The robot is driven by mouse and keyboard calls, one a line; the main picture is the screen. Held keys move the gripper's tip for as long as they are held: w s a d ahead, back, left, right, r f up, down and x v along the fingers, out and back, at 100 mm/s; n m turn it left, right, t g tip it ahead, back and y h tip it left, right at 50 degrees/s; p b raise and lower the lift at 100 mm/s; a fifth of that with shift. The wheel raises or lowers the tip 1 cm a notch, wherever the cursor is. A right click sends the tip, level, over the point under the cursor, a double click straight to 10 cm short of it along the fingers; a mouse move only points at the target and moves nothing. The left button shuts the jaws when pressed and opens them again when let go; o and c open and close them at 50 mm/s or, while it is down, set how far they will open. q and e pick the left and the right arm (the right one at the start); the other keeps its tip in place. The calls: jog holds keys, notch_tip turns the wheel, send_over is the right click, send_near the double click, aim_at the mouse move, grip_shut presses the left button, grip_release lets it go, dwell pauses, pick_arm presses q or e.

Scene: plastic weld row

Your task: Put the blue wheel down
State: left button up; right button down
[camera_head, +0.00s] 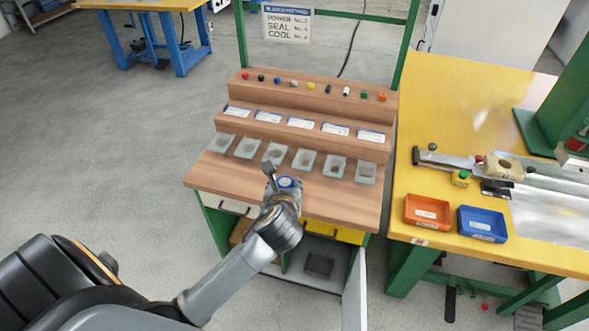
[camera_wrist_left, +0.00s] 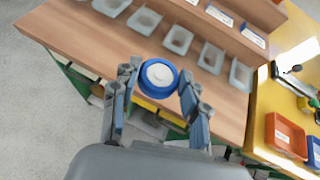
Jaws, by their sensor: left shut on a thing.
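The blue wheel (camera_wrist_left: 158,77), a blue ring with a white hub, sits between the fingertips of my left gripper in the left wrist view. My left gripper (camera_wrist_left: 158,82) is shut on it, with one finger on each side. In that view the wheel overlaps the bare front board of the wooden bench (camera_wrist_left: 75,30); I cannot tell its height above the board. My right gripper is not in view.
A row of clear grey trays (camera_head: 304,159) lies just behind the gripper. Label cards (camera_head: 301,123) and small coloured knobs (camera_head: 311,87) line the steps behind. The front board is clear to the left and right. An orange bin (camera_head: 428,212) and a blue bin (camera_head: 482,224) stand on the yellow table.

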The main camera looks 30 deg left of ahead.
pick_arm(q)
jog(key=x, duration=0.4)
jog(key=d+f+b+x, duration=0.1)
jog(key=x, duration=0.9)
jog(key=shift+w+d+f, duration=0.2)
jog(key=shift+f, duration=0.2)
jog(key=shift+w+f, duration=0.15)
jog(key=shift+f, duration=0.05)
jog(key=shift+w+a+f+b, duration=0.15)
jog(key=shift+f+b, duration=0.3)
jog(key=shift+f, duration=1.3)
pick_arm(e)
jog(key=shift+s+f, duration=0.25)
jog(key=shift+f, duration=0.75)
pick_arm(q)
jog(key=shift+f, duration=0.15)
jog(key=o, duration=1.1)
